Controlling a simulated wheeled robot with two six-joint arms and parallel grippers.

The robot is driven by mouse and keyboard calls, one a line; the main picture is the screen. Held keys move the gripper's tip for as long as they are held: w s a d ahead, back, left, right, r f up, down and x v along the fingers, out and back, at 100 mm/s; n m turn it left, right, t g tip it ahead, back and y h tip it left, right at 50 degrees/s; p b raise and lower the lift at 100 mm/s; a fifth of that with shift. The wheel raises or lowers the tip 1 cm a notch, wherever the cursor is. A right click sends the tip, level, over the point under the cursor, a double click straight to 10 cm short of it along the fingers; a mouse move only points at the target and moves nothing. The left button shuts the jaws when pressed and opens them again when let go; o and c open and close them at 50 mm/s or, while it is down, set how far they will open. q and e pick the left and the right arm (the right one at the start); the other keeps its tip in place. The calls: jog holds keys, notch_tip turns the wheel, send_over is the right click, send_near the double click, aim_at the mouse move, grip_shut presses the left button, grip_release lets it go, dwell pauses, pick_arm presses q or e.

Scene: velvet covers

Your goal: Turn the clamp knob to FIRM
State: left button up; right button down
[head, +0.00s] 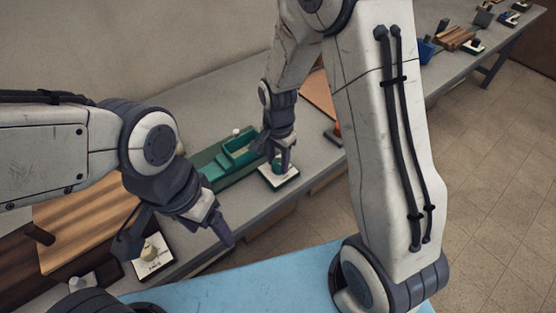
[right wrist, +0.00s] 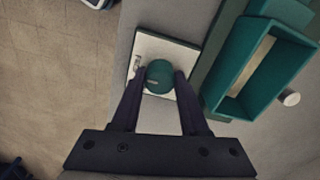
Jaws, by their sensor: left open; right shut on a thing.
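A round green knob (right wrist: 160,76) sits on a pale square plate (right wrist: 189,54) on the bench; the plate (head: 292,176) also shows in the head view, with marks too small to read. My right gripper (right wrist: 160,85) is shut on the green knob, one finger on each side. In the head view the right gripper (head: 281,166) points down over the plate and mostly hides the knob. I cannot read which setting the knob is at. My left gripper (head: 222,226) is open and empty, in the air above the bench's front edge.
A green tray-like box (head: 240,150) stands close beside the plate; it also shows in the right wrist view (right wrist: 238,62). Another plate with a cream knob (head: 150,250) lies below my left arm, near a wooden board (head: 75,225). More fixtures stand along the far bench.

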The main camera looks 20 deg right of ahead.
jog(key=shift+n, duration=0.3)
jog(key=n+p, duration=0.2)
jog(key=n, duration=0.1)
jog(key=shift+r+n, duration=0.1)
jog(key=shift+n, duration=0.3)
jog(key=n+p, duration=0.1)
jog(key=n, duration=0.3)
jog(key=n+p, duration=0.1)
jog(key=n, duration=0.4)
jog(key=shift+p, duration=0.4)
jog(key=n+p, duration=0.1)
jog(key=n, duration=0.3)
jog(key=shift+n, duration=0.4)
jog(key=shift+c, duration=2.1)
grip_release()
